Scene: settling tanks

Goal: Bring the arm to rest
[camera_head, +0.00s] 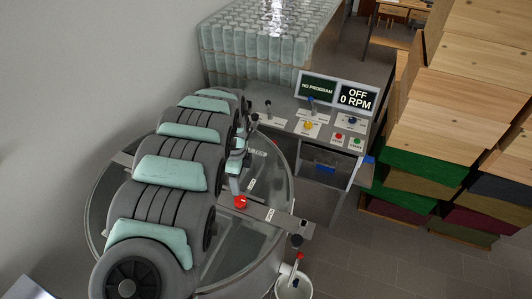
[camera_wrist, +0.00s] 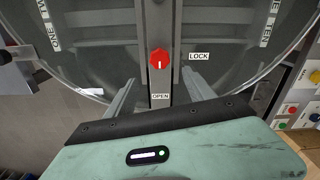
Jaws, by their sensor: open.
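My arm (camera_head: 170,175), grey with pale teal pads, stretches over a round, clear-lidded tank (camera_head: 250,250) from the lower left to the upper middle. My gripper (camera_head: 235,188) points down near a red knob (camera_head: 240,202) on the metal bar across the lid. In the wrist view my gripper (camera_wrist: 159,80) has its two grey fingers spread apart with nothing between them. The red knob (camera_wrist: 160,58) shows just beyond the fingertips, in line with the gap, between the labels OPEN and LOCK. I cannot tell whether a finger touches it.
A control desk (camera_head: 290,115) behind the tank has levers, buttons and screens reading NO PROGRAM and OFF 0 RPM. Stacked glass jars (camera_head: 265,45) stand behind it. Wooden boxes (camera_head: 465,95) are piled at right. A white bucket (camera_head: 293,289) stands beside the tank. Floor is clear at lower right.

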